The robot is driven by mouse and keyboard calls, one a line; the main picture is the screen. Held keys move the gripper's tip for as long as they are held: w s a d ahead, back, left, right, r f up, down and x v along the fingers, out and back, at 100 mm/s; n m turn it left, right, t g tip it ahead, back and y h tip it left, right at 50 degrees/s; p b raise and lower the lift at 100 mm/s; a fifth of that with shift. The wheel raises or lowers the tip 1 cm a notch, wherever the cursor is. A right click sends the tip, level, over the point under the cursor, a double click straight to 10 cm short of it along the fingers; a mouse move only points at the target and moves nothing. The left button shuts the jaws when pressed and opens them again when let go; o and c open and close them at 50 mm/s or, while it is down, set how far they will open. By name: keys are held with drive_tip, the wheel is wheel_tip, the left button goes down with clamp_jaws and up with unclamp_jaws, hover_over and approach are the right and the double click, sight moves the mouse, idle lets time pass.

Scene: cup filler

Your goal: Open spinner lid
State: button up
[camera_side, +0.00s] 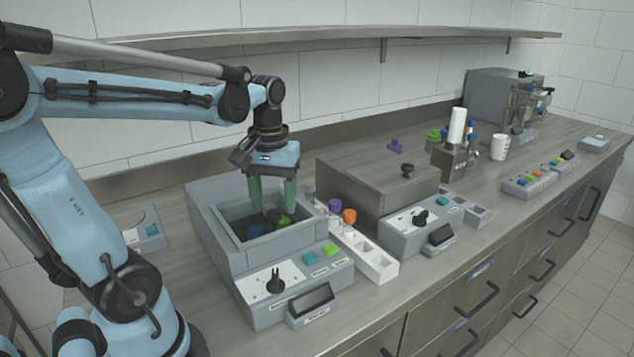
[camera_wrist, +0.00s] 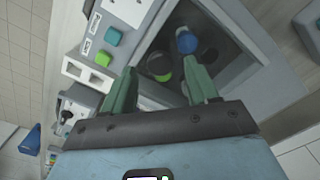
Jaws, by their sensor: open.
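A grey machine (camera_side: 212,235) stands at the left of the counter, with a dark square top (camera_side: 236,215), also in the wrist view (camera_wrist: 222,62). I cannot tell whether this is an open well or a see-through lid. A blue round piece (camera_wrist: 187,43) and a dark piece with a green rim (camera_wrist: 160,66) show there. My gripper (camera_side: 273,207) is open and points down over this square, its green fingers apart. In the wrist view the blue piece is at the tip of one finger; contact is unclear. Nothing is visibly held.
A second machine with a steel cover (camera_side: 352,190) and black knob (camera_side: 407,170) stands to the right. A white rack (camera_side: 368,257) with purple-capped (camera_side: 335,206) and orange-capped (camera_side: 349,216) tubes stands between. Teal (camera_side: 309,258) and green (camera_side: 330,249) buttons sit on the front panel.

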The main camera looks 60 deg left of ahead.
drive_tip(key=shift+f, duration=0.9)
drive_tip(key=shift+c, duration=0.2)
clamp_jaws()
